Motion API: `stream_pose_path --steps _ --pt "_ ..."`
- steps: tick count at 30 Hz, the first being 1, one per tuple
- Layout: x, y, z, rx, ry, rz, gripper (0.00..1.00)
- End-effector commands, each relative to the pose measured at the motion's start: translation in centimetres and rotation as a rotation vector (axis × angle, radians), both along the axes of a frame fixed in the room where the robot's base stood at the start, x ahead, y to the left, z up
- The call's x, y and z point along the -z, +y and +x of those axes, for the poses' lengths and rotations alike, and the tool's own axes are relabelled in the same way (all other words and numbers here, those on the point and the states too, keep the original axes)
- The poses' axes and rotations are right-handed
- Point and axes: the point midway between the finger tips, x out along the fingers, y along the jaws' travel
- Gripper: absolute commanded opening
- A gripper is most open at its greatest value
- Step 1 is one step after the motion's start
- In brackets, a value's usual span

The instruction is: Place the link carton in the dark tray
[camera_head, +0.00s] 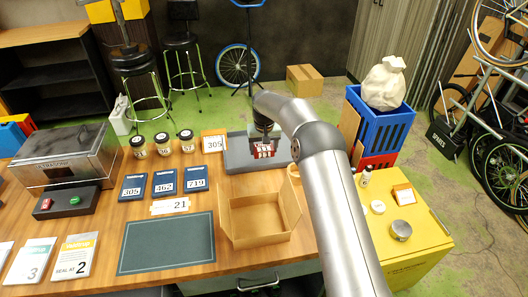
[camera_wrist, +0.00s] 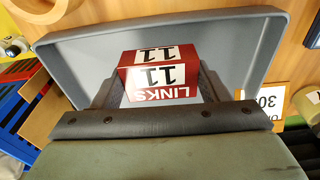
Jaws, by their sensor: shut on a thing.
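The link carton (camera_head: 264,149) is a small red box with white labels. In the wrist view the carton (camera_wrist: 160,74) shows "LINKS" and "11" upside down. My gripper (camera_wrist: 160,90) is shut on it, one finger on each side. The dark tray (camera_head: 235,153) is a grey, shallow, rimmed tray at the back of the wooden table. In the wrist view the tray (camera_wrist: 240,50) spreads behind and around the carton. The carton is over the tray; I cannot tell whether it touches the tray floor.
An open cardboard box (camera_head: 256,215) stands in front of the tray. A "305" card (camera_head: 213,144) and several jars (camera_head: 163,145) stand left of it. Blue numbered packs (camera_head: 165,183) and a dark mat (camera_head: 167,243) lie further left. A yellow cabinet (camera_head: 425,225) is at the right.

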Motion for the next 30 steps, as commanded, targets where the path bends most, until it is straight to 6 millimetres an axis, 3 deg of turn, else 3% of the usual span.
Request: stream_pose_path --steps 5,11,22,23,25,30 --pt "0.9 -0.1 0.8 0.001 0.000 0.000 0.46" --pt "3.7 -0.1 0.6 0.000 0.002 0.000 0.46" --pt "4.4 -0.1 0.7 0.000 0.000 0.000 0.46" --pt "4.3 -0.1 0.7 0.000 0.000 0.000 0.70" --pt "4.2 -0.1 0.7 0.000 0.000 0.000 0.90" --pt "4.2 0.0 0.6 0.000 0.000 0.000 0.90"
